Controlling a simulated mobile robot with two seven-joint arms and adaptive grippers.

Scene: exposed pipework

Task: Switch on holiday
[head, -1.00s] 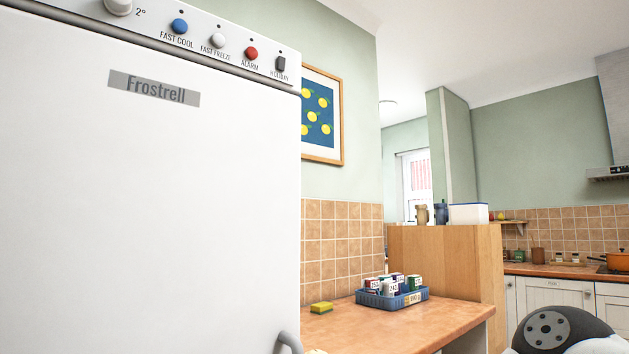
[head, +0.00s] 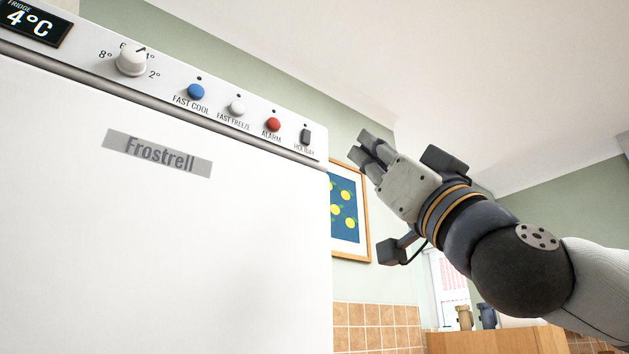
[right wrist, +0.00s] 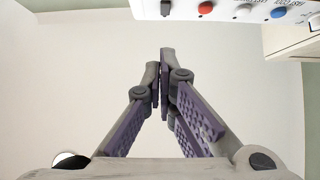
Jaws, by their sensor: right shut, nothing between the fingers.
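My left gripper is not in view.
Left of the switch are the red ALARM button (head: 273,124), the white FAST FREEZE button (head: 237,109), the blue FAST COOL button (head: 196,92), a temperature dial (head: 131,62) and a 4°C display (head: 33,22). A framed lemon picture (head: 345,213) hangs on the wall behind.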

